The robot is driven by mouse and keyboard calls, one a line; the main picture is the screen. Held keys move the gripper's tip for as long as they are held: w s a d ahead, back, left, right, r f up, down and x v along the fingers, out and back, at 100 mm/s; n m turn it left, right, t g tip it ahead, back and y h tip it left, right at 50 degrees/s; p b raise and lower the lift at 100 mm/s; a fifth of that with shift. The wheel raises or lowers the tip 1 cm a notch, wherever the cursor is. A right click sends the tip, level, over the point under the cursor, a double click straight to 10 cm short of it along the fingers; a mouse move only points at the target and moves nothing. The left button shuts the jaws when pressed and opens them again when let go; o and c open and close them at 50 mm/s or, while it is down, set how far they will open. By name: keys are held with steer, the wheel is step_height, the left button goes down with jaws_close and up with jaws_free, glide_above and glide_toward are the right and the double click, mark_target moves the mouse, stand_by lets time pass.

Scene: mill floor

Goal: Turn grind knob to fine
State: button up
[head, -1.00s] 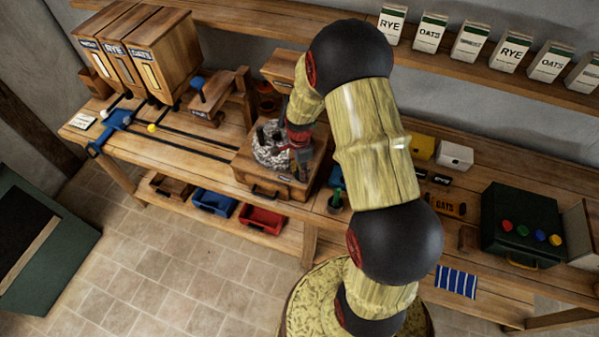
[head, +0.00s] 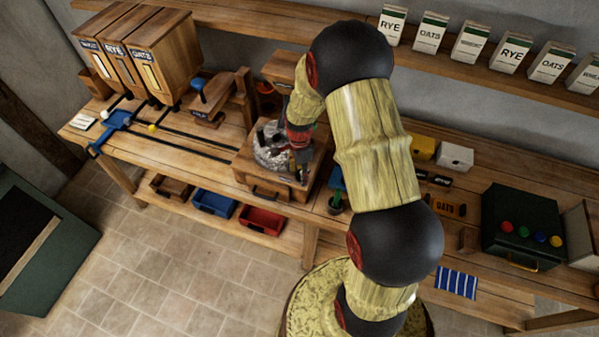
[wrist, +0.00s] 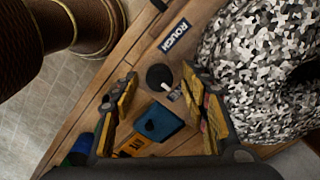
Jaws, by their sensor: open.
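The grind knob (wrist: 159,76), small, round and black, is on the wooden mill housing (wrist: 118,68) in the wrist view. A "ROUGH" label (wrist: 174,36) lies beyond it. Another small label (wrist: 177,93) beside the right finger is partly hidden and unreadable. My gripper (wrist: 162,84) is open, its yellow-padded fingers spread on either side of the knob's near side, with nothing held. I cannot tell whether either finger touches the knob. In the head view my gripper (head: 300,163) is at the right side of the mill (head: 257,178), and the knob is hidden there.
A grey speckled round stone (wrist: 262,75) fills the right of the wrist view, close to the right finger. A blue block with a black dot (wrist: 160,122) and a yellow label (wrist: 134,147) lie between the fingers, nearer the palm. A green box (head: 522,225) stands farther right.

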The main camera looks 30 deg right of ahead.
steer(key=shift+r, duration=0.1)
step_height(320, 180, up, 12)
stand_by(0.5)
stand_by(0.5)
steer(key=s+a+r+n+t+b, duration=0.2)
steer(key=s+a+r+n+b, duration=0.2)
steer(key=s+a+n+b, duration=0.3)
steer(key=s+a+r+n+t+b, duration=0.3)
steer(key=s+a+n+b, duration=0.4)
steer(key=s+n, duration=0.5)
steer(key=shift+s+a+r+n+t+b, duration=0.2)
steer(key=shift+s+r+n+t+b, duration=0.3)
steer(key=shift+b, duration=0.7)
